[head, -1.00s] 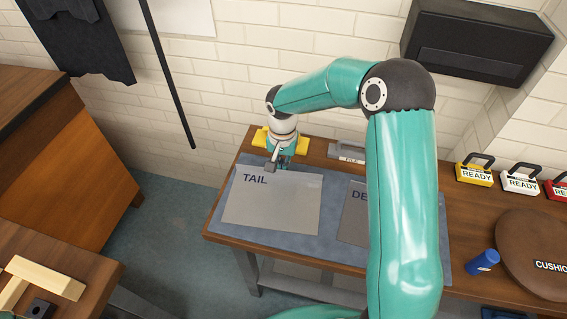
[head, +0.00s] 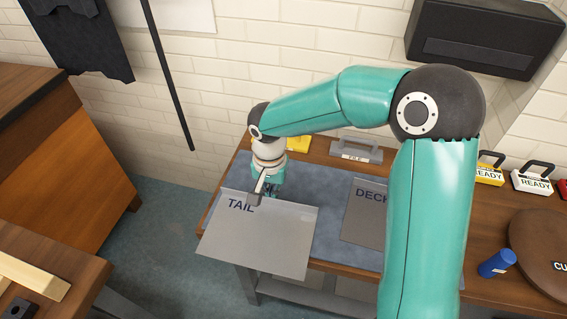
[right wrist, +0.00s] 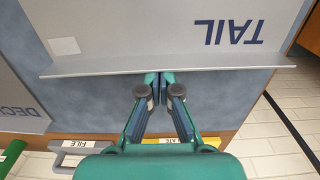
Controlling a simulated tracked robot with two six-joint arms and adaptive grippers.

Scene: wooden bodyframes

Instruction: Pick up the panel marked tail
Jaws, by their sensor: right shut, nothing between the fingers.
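The grey panel marked TAIL (head: 258,240) is at the near left of the blue mat (head: 328,235), its near part reaching past the table's front edge. I cannot tell if it rests or is raised. In the right wrist view the TAIL panel (right wrist: 150,35) shows a thin lip along one edge. My right gripper (head: 270,195) is at the panel's far edge. In the right wrist view its fingertips (right wrist: 162,80) are together against or just beside that lip, with nothing seen between them. My left gripper is not in view.
The panel marked DECK (head: 362,225) lies to the right on the mat, partly hidden by my right arm. A grey FILE holder (head: 357,151) and a yellow block (head: 298,144) stand behind. Open floor lies left of the table.

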